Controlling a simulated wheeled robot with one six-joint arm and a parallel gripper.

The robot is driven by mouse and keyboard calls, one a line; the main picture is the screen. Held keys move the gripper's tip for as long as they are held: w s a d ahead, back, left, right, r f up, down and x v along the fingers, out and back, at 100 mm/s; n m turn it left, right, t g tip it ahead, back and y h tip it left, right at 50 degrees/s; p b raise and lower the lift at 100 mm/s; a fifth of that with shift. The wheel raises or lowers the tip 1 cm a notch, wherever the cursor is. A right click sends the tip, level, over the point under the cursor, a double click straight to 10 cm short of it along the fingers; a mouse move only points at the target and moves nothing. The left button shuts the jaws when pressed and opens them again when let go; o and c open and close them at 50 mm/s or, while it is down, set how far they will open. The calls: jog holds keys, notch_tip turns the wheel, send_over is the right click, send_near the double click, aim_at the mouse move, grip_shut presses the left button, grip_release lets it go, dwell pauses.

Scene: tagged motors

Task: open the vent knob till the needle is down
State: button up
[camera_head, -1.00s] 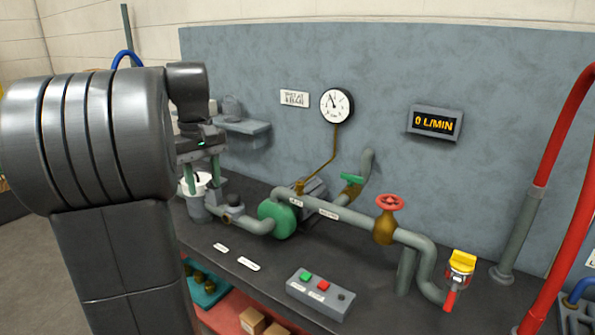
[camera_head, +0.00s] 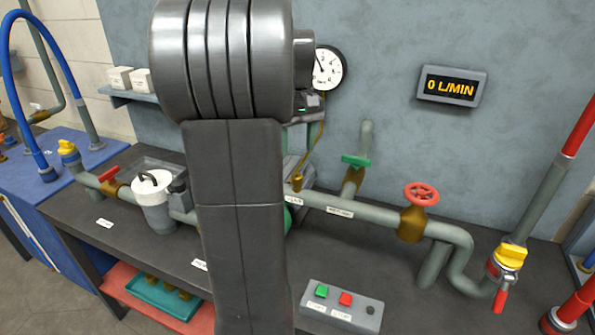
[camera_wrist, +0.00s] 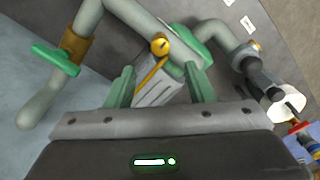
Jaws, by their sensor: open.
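The round white gauge (camera_head: 329,68) hangs on the grey wall panel, its left edge hidden by my arm. Its dark needle seems to point up and left. A thin brass tube runs down from it to a small brass fitting (camera_head: 296,183) on the pipe. In the wrist view a round brass knob-like piece (camera_wrist: 160,46) shows above a grey block; I cannot tell whether it is the vent knob. My gripper (camera_wrist: 160,70) is open and empty, its green fingers on either side of the brass tube in that view, apart from it. In the head view my arm hides most of my gripper.
A green-handled valve (camera_head: 355,160) and a red handwheel (camera_head: 421,194) stand on the pipework. A yellow coupling (camera_head: 511,256) is at right. A button box (camera_head: 341,304) sits at the bench front. A white-lidded pot (camera_head: 154,200) stands at left. The display (camera_head: 451,87) reads 0 L/MIN.

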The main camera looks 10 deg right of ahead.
aim_at(298, 175)
notch_tip(298, 175, down, 8)
jog(key=shift+f, duration=0.1)
jog(key=shift+c, duration=0.2)
jog(key=c, duration=1)
